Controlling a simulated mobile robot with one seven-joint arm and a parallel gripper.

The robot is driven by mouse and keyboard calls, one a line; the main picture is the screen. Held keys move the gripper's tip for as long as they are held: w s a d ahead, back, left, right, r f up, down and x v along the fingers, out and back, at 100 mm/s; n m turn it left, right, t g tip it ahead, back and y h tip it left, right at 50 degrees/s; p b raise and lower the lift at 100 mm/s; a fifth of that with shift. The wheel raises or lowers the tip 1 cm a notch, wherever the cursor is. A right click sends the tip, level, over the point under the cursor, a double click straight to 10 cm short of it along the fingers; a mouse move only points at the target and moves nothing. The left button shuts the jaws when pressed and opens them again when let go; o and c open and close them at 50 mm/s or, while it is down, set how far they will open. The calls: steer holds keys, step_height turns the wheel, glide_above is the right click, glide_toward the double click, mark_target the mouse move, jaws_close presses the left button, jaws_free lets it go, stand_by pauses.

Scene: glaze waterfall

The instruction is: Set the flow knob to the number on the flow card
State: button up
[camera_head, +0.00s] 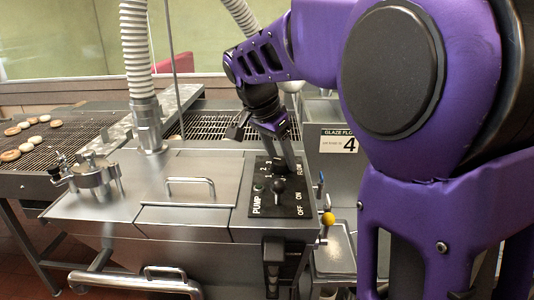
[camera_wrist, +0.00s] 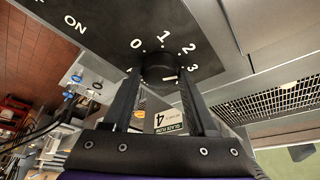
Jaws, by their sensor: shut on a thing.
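The flow knob (camera_wrist: 158,66) is a round black knob on a black panel, with white numbers 0, 1, 2 and 3 around it. A short white mark shows on its lower right side, near the 3. The fingers of my gripper (camera_wrist: 158,85) are shut on the knob, one on each side. In the head view my gripper (camera_head: 284,155) reaches down to the panel's far end and largely hides the knob. The flow card (camera_head: 345,142) reads "GLAZE FLOW" with a large 4; it also shows upside down in the wrist view (camera_wrist: 168,120).
A pump knob (camera_head: 279,187) with OFF and ON labels sits nearer on the same panel (camera_head: 291,208). A steel cover with handles (camera_head: 190,187) lies to the left. A yellow ball-topped lever (camera_head: 328,219) stands to the right. Doughnuts lie on the conveyor (camera_head: 60,150).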

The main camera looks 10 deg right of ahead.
steer(key=m+g+p, duration=0.1)
steer(key=m, duration=0.2)
steer(key=m+g, duration=0.1)
steer(key=m, duration=0.2)
steer(key=shift+w+a+g+h+p, duration=0.2)
steer(key=shift+g+h+p, duration=0.1)
steer(key=shift+h+p, duration=0.1)
steer(key=m+g, duration=0.1)
steer(key=m, duration=0.3)
steer(key=shift+d, duration=0.1)
steer(key=shift+w+f+m+g+y, duration=0.1)
steer(key=shift+m+g+y, duration=0.5)
steer(key=shift+m, duration=1)
steer(key=o, duration=1.4)
steer(key=shift+c, duration=0.2)
steer(key=v, duration=0.7)
steer(key=shift+w+f, duration=0.1)
steer(key=shift+w, duration=0.05)
steer(key=shift+r, duration=0.3)
